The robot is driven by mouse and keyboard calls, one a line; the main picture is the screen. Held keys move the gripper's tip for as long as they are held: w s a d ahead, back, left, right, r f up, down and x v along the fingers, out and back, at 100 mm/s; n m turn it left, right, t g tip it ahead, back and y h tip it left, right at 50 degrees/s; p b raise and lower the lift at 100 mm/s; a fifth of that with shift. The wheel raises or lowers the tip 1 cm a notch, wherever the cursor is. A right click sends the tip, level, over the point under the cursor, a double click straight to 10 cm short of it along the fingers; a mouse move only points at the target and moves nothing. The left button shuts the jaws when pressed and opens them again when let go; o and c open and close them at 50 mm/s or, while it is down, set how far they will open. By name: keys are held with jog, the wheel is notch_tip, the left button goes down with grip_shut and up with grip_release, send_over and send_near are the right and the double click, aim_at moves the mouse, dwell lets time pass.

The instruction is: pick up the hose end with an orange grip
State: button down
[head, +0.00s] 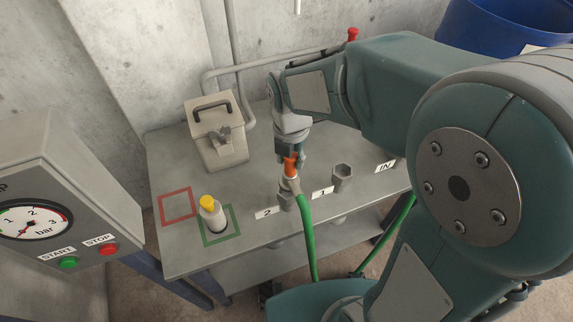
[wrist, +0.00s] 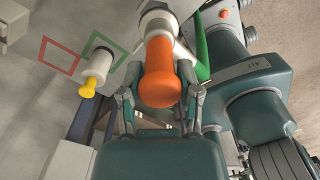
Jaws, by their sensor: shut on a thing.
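The hose end has an orange grip (head: 290,164), a pale collar below it and a green hose (head: 308,235) that hangs over the table's front edge. It sits at the socket (head: 286,202) by label 2; I cannot tell whether it is seated in it. My gripper (head: 290,157) is above the socket, shut on the orange grip. In the wrist view the orange grip (wrist: 159,75) is between the two fingers of my gripper (wrist: 160,95), and the green hose (wrist: 203,60) shows behind on the right.
An empty socket (head: 342,175) stands by label 1, with an IN label to the right. A white bottle with a yellow cap (head: 209,210) stands in the green square. The red square (head: 177,205) is empty. A beige box (head: 217,140) stands behind. A gauge panel (head: 45,215) is at left.

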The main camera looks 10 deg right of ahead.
jog(key=s+d+r, duration=0.7)
jog(key=d+r, duration=0.2)
jog(key=d, duration=0.2)
jog(key=shift+d, duration=0.15)
